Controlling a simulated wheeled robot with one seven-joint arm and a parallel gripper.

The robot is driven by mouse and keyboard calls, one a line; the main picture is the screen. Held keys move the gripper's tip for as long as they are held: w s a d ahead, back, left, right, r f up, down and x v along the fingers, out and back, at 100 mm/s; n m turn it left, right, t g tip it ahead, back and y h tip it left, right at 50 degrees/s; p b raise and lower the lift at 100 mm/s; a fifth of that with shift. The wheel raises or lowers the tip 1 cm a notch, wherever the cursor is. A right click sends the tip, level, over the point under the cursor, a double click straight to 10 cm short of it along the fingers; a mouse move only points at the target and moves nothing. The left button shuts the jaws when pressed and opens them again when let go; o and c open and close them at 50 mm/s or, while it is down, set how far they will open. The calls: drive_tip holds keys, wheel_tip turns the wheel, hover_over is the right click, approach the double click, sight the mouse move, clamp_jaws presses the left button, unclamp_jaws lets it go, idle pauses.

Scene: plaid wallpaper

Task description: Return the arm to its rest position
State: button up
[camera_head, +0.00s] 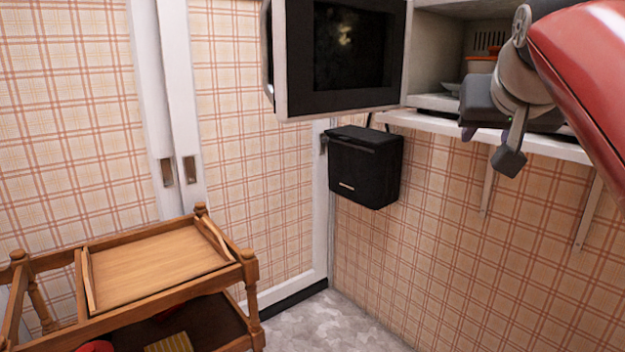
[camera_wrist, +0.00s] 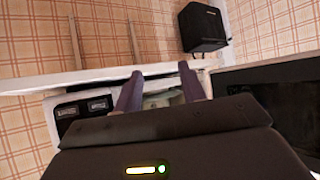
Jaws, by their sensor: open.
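My gripper (camera_head: 490,145) is at the upper right of the head view, at the end of my red and grey arm. It is in front of the shelf with the open microwave. In the wrist view its two purple-grey fingers (camera_wrist: 160,88) stand apart with nothing held between them. The microwave door (camera_head: 345,55) is swung open to the left. Part of the microwave's light interior (camera_head: 436,65) shows, with a pale dish (camera_head: 452,87) inside. My arm hides the microwave's right side in the head view.
A black box (camera_head: 365,168) hangs on the wall below the microwave door. The white shelf (camera_head: 430,124) has brackets beneath it. A wooden trolley (camera_head: 155,268) stands at the lower left. White-framed sliding doors (camera_head: 172,100) are behind it. Grey floor (camera_head: 330,320) is bare at bottom centre.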

drive_tip(key=s+a+f+n+g+y, duration=0.1)
drive_tip(key=s+a+f, duration=0.2)
drive_tip(key=f, duration=0.8)
drive_tip(key=s+a+f+n+g+y, duration=0.1)
drive_tip(key=s+a+f+g, duration=0.1)
drive_tip(key=s+f, duration=0.5)
drive_tip(key=s+a+f+n+g+y, duration=0.1)
drive_tip(key=s+a+f, duration=0.3)
drive_tip(key=f, duration=1.2)
drive_tip(key=shift+s+g, duration=0.6)
drive_tip(key=shift+s, duration=0.25)
